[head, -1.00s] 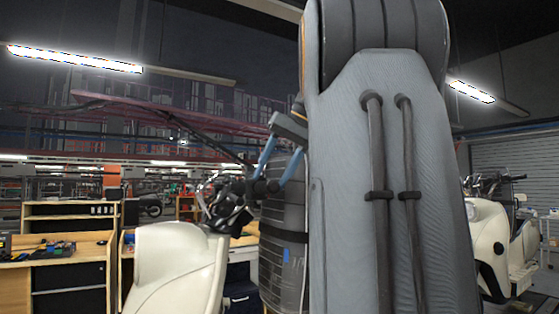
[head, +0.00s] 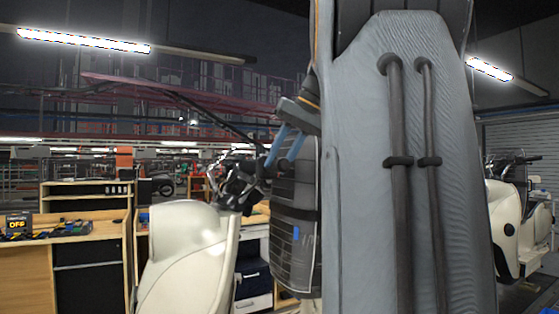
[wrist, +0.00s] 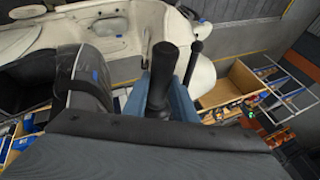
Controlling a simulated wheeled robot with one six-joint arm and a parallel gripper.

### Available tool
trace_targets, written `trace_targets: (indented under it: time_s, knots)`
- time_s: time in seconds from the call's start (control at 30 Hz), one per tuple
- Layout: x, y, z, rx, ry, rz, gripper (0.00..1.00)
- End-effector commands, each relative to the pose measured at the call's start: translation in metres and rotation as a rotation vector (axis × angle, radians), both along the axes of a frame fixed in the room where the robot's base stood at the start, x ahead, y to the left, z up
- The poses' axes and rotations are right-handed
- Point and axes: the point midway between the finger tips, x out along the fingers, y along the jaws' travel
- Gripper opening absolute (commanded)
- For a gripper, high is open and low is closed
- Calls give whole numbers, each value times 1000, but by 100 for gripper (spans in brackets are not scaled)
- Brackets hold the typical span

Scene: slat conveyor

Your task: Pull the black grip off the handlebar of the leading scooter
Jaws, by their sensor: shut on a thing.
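The leading scooter (head: 188,250) has a cream body and stands at the lower left of the head view. Its dark handlebar (head: 232,188) is at its top right. My gripper (head: 278,160) has blue fingers and reaches down to the handlebar's near end. In the wrist view the black grip (wrist: 165,62) stands up between the blue fingers, which are closed on it. In the head view the grip is mostly hidden by the fingers and my arm. I cannot tell whether it has slid along the bar.
Another cream scooter (head: 513,215) stands at the right behind my arm. A wooden workbench (head: 25,262) with tools and a shelf unit (head: 85,200) are at the left. A second dark lever or grip (wrist: 194,60) shows right of the fingers in the wrist view.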

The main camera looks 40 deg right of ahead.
Motion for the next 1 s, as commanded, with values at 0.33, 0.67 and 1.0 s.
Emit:
trace_targets:
  time_s: [0.33, 0.67, 1.0]
  knots:
    - [-3, 1, 0, 0, 0, 0, 5]
    - [-6, 2, 0, 0, 1, 0, 5]
    - [-9, 3, 1, 0, 0, 0, 5]
